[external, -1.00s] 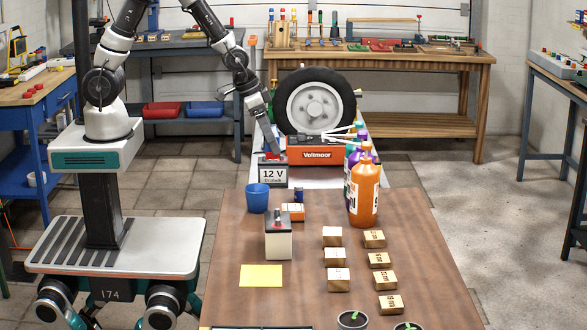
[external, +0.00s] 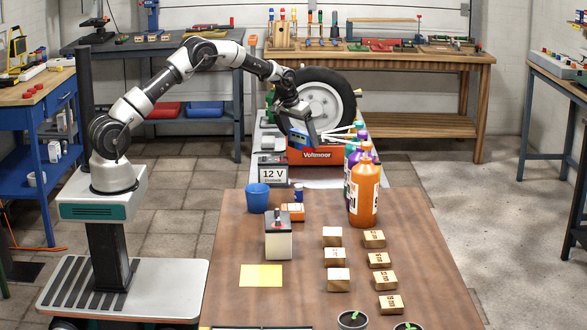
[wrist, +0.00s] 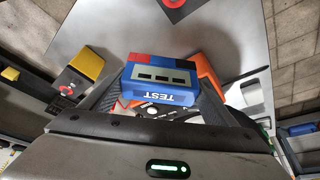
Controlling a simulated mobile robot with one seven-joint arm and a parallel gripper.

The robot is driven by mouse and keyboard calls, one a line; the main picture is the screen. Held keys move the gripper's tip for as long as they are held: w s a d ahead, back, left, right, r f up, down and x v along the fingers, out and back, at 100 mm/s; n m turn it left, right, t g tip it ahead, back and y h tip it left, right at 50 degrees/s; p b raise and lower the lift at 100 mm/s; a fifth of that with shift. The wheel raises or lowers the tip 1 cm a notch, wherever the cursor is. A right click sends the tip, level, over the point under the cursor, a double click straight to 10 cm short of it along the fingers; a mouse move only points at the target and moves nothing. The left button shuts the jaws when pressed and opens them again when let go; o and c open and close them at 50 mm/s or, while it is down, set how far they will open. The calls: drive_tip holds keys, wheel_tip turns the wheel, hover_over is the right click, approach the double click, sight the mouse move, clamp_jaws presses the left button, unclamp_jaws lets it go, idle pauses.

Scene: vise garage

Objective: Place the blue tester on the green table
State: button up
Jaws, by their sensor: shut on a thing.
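The blue tester (wrist: 160,92), marked TEST, fills the middle of the wrist view between my two fingers. My gripper (wrist: 162,86) is shut on it. In the external view my gripper (external: 302,130) holds the tester (external: 296,138) in front of the tyre and at the upper edge of the orange Voltmeer box. It looks raised above the pale table (external: 313,183) behind the brown table. I cannot make out a table with a clearly green top.
An orange Voltmeer box (external: 312,155), a 12 V battery (external: 273,176) and a tyre (external: 318,104) stand close to my gripper. Bottles (external: 364,195) stand on the brown table (external: 300,310), with a blue cup (external: 257,198) and several wooden blocks (external: 338,279).

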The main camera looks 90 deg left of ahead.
drive_tip(key=shift+s+a+f, duration=0.1)
drive_tip(key=shift+a+f, duration=0.15)
drive_tip(key=shift+f, duration=0.2)
wheel_tip(320, 180, down, 9)
drive_tip(key=shift+b, duration=0.85)
drive_tip(key=shift+f, duration=0.2)
drive_tip(key=o, duration=1)
